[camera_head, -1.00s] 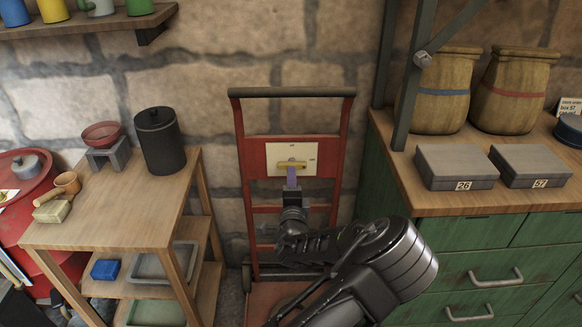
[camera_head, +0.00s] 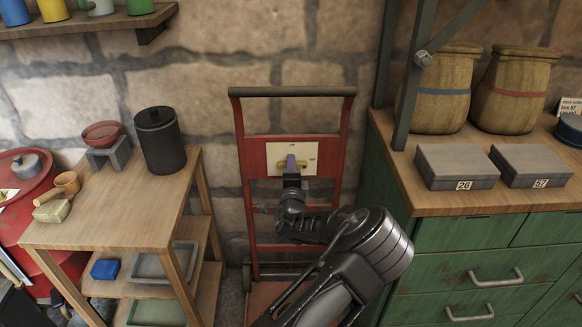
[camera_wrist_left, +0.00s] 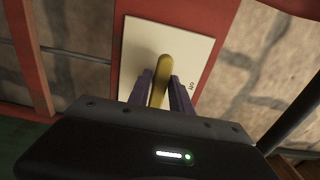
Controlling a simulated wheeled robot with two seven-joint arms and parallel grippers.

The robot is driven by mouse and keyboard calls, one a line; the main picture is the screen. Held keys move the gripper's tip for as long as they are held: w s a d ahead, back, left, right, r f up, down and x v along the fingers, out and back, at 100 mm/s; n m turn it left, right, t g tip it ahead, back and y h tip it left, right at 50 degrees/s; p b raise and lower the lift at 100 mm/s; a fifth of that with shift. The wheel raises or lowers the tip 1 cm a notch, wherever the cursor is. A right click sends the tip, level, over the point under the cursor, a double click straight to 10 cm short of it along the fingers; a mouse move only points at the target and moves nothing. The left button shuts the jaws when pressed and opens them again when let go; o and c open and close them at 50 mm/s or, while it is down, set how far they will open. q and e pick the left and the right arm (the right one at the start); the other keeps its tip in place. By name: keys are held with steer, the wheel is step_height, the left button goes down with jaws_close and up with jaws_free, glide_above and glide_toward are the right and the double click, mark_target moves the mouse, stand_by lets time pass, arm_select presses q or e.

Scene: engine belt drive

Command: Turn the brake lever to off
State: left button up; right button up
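The brake lever (camera_head: 301,166) is a yellow handle on a cream plate (camera_head: 309,150) fixed to a red frame. It lies roughly level across the plate in the head view. In the left wrist view the lever (camera_wrist_left: 162,75) runs between the two purple fingers of my left gripper (camera_wrist_left: 163,88). The word "off" shows at the plate's right edge there. In the head view my left gripper (camera_head: 291,164) is in front of the plate and hides the lever's middle. The fingers are close on both sides of the lever; whether they press on it is unclear. My right gripper is out of view.
The red frame (camera_head: 335,180) stands against a stone wall. A wooden shelf table (camera_head: 110,230) with a black canister (camera_head: 160,140) is to its left. A green cabinet (camera_head: 470,240) with grey boxes (camera_head: 455,167) and jars is to its right.

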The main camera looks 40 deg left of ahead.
arm_select(q)
jaws_close()
